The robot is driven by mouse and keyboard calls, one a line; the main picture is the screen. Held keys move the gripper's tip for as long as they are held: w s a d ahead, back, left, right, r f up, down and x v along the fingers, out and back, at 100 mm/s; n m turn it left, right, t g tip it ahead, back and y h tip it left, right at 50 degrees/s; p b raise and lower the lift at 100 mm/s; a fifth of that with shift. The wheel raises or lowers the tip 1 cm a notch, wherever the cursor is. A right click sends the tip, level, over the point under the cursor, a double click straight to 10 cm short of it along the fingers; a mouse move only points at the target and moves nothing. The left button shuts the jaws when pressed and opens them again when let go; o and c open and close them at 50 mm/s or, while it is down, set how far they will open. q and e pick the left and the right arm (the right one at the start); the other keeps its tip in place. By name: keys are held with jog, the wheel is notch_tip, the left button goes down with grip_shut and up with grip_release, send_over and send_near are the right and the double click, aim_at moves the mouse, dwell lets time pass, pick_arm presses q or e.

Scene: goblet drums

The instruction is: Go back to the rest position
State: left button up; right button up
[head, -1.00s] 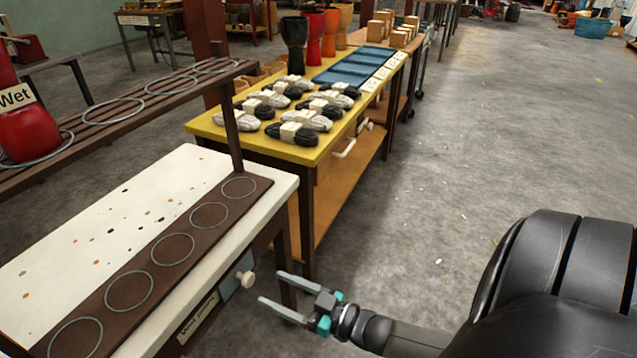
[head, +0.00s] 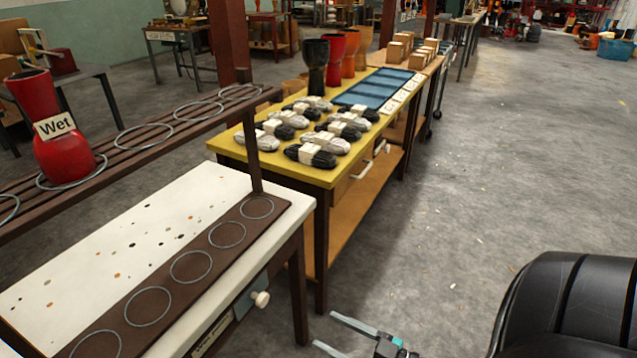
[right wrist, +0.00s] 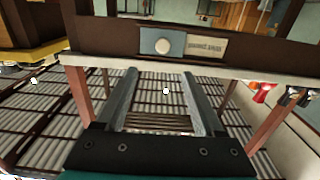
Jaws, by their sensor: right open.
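My right gripper (head: 345,338) shows at the bottom of the head view, open and empty, its lower part cut off by the frame edge. It is in front of and to the right of the white-topped table (head: 95,225), apart from its drawer knob (head: 261,299). In the right wrist view the two fingers (right wrist: 160,100) stand wide apart with nothing between them. The drawer knob (right wrist: 163,46) and a label plate (right wrist: 205,48) show beyond the fingertips. My left gripper is not in view.
A red goblet drum (head: 68,158) with a "Wet" sign stands on the slatted rack at left. A yellow table (head: 235,150) holds several rope bundles, blue trays (head: 375,90) and several drums.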

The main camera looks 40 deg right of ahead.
jog(key=s+d+f+m+g+h+p, duration=0.1)
jog(key=s+f+g+h+p, duration=0.2)
jog(key=f, duration=0.5)
jog(key=s+f+m+g+h, duration=0.1)
jog(key=s+f+g+h, duration=0.2)
jog(key=f, duration=0.6)
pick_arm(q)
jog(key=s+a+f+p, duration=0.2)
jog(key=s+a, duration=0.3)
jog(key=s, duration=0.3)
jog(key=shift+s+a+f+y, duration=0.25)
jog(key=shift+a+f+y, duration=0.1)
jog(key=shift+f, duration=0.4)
pick_arm(e)
jog(key=s+a+f+g, duration=0.5)
jog(key=s+f+g, duration=0.3)
jog(key=s, duration=0.4)
jog(key=shift+f+g+h, duration=0.4)
jog(key=shift+f, duration=0.1)
jog(key=shift+s+a, duration=0.1)
